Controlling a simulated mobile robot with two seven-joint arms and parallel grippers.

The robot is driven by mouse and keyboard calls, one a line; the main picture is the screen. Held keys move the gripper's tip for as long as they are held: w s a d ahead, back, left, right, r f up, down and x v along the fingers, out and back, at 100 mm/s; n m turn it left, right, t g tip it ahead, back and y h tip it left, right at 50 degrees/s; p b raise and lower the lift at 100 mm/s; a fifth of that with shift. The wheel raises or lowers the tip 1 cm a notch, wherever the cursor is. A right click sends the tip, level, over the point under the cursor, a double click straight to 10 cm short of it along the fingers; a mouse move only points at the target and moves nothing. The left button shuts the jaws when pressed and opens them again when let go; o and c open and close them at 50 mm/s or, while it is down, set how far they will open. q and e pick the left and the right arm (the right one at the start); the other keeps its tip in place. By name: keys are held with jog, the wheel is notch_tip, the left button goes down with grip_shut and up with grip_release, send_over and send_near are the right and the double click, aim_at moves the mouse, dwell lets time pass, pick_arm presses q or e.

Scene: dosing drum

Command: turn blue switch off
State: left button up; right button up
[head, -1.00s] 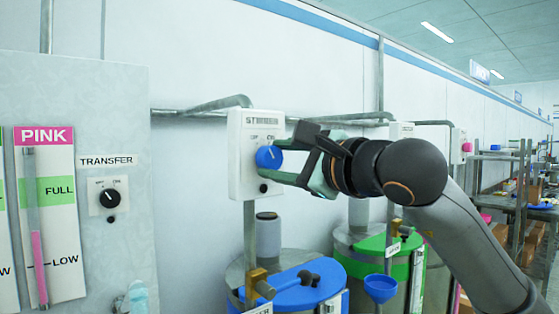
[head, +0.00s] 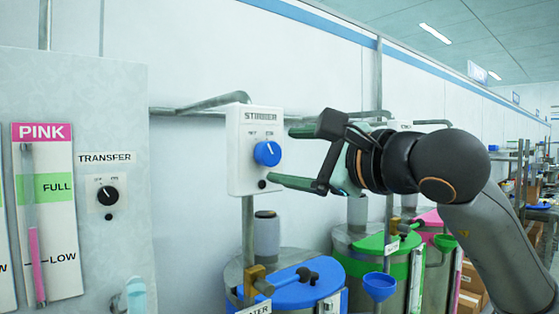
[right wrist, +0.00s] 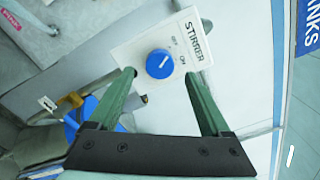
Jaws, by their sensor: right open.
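The blue switch is a round blue knob (head: 267,153) on a white box marked STIRRER (head: 245,178) on the wall. Its white mark seems to point up and right, towards the ON side, in the head view. My right gripper (head: 281,156) is open and empty just to the right of the knob. Its green fingers point at the box, one above and one below the knob, apart from it. In the right wrist view, the knob (right wrist: 159,64) lies between and beyond the fingertips (right wrist: 158,75). My left gripper is not in view.
A TRANSFER panel with a black knob (head: 108,196) and a PINK level gauge (head: 42,215) stand at left. A drum with a blue lid (head: 290,294) stands below the box, with a green-lidded drum (head: 373,244) to its right. A grey pipe (head: 190,108) runs along the wall.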

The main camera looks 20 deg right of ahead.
pick_arm(q)
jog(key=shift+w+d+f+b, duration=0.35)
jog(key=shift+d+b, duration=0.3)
jog(key=shift+b, duration=0.1)
pick_arm(e)
jog(key=v, duration=0.9)
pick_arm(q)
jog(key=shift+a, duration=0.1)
pick_arm(e)
jog(key=shift+w+a, duration=0.1)
